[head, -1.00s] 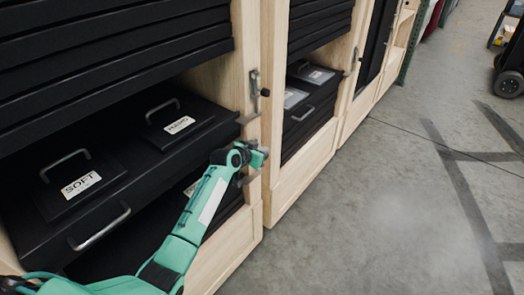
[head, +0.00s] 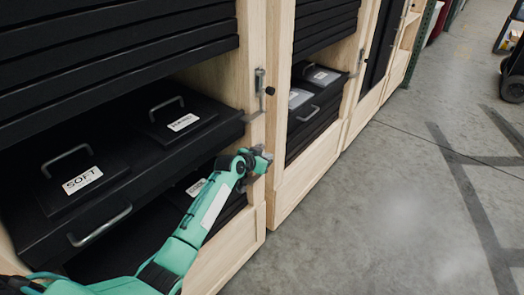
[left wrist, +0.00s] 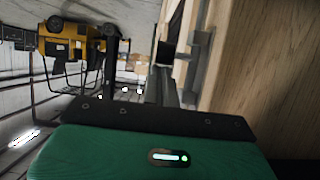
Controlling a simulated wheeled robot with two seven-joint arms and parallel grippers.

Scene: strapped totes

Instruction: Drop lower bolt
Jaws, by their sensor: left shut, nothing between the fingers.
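My left gripper (head: 262,156) is at the front of the pale wooden post (head: 251,55), low down beside the black drawer. Its fingers are shut with nothing between them. In the left wrist view the left gripper (left wrist: 163,72) points along the wooden post, close to a grey metal fitting (left wrist: 200,50) on it. I cannot tell whether they touch. In the head view the lower bolt is mostly hidden by the gripper, and its position is unclear. A higher metal bolt (head: 260,82) with a black knob (head: 270,91) sits above on the same post. My right gripper is not in view.
A black drawer with a bar handle (head: 100,227) holds lidded boxes, one labelled SOFT (head: 82,180). More wooden bays stand to the right. The grey floor (head: 390,190) in front is clear. A yellow vehicle (left wrist: 70,40) shows in the left wrist view.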

